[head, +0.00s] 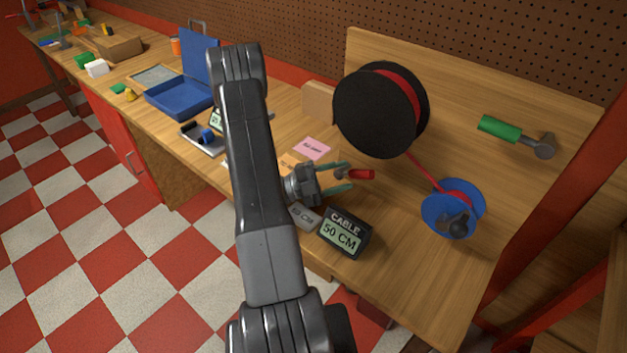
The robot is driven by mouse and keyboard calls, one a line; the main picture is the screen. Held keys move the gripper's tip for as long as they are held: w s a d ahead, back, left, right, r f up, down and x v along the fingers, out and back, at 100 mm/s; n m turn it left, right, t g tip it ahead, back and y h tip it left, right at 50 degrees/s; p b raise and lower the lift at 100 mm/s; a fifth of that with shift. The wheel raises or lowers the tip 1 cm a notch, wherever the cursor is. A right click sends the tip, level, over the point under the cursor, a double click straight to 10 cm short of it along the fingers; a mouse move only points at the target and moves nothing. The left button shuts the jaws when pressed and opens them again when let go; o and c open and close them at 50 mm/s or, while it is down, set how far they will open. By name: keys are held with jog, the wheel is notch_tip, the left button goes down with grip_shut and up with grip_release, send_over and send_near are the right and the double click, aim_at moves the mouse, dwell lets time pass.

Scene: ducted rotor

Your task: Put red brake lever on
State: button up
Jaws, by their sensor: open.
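The red lever (362,174) sticks out in front of the lower part of the large black spool (375,108). My gripper (348,177) reaches in from the left with its two greenish fingers apart, one above and one below the lever's left end. A gap seems to show between fingers and lever, but I cannot tell whether they touch. The lever's left end and its mount are hard to make out.
A red cable runs from the black spool to a blue spool (437,221). A green-handled crank (499,127) sits on the upright board. A "CABLE 50 CM" display (344,233) stands below my gripper. A blue case (180,98) lies open further left. My arm hides part of the bench.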

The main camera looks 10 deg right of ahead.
jog(key=a, duration=0.5)
jog(key=a+b, duration=0.1)
jog(key=a, duration=0.1)
jog(key=shift+w+a, duration=0.15)
jog(key=shift+w, duration=0.1)
